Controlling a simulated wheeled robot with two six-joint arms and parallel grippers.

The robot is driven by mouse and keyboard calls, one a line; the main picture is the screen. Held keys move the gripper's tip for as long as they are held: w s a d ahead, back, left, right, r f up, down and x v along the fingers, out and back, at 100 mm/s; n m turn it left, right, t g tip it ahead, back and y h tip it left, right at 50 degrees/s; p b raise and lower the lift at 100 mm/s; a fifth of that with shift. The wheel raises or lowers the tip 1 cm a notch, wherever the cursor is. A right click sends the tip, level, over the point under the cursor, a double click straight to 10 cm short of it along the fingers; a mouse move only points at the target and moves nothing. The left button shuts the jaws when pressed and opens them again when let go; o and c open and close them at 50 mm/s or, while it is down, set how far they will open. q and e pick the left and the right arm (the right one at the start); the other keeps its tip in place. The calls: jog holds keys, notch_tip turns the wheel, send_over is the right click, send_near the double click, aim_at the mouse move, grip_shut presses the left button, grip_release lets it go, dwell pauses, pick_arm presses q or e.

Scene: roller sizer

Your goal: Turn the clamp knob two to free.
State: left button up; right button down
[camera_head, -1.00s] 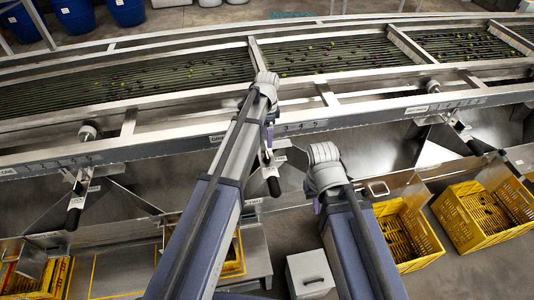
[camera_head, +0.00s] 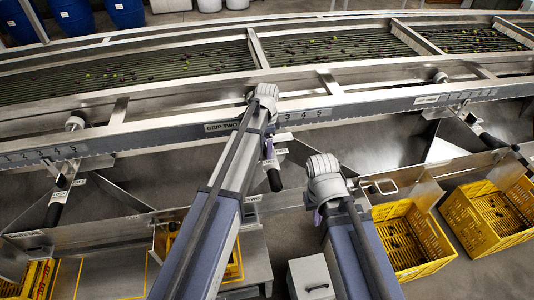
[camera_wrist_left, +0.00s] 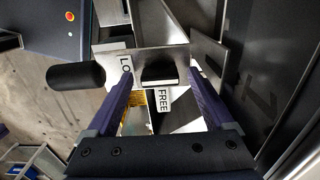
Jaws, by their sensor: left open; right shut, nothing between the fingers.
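In the left wrist view, a small dark knob (camera_wrist_left: 159,75) with a pale lower edge sits between the fingers of my left gripper (camera_wrist_left: 164,78). It appears to be clamp knob two. A partly covered label reading "LO" (camera_wrist_left: 125,66) is on its left and a "FREE" label (camera_wrist_left: 164,100) below right. A black handle (camera_wrist_left: 76,76) lies left of the left finger. My left gripper is open, with gaps visible beside the knob. In the head view, the "GRIP TWO" label (camera_head: 222,127) is beside my left arm, which hides the knob. My right gripper (camera_head: 318,215) is shut and empty, mostly hidden.
A long steel rail (camera_head: 400,103) crosses behind both arms, with the roller bed (camera_head: 130,72) beyond. Another clamp's black handle (camera_head: 53,214) hangs at left. Yellow crates (camera_head: 405,235) (camera_head: 490,215) stand at lower right. A grey box (camera_head: 311,278) is below my right arm.

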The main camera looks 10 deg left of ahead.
pick_arm(q)
jog(key=shift+f, duration=0.45)
pick_arm(e)
jog(key=shift+f, duration=0.4)
pick_arm(q)
jog(key=shift+r, duration=0.1)
jog(key=shift+c, duration=0.4)
jog(key=c, duration=1.3)
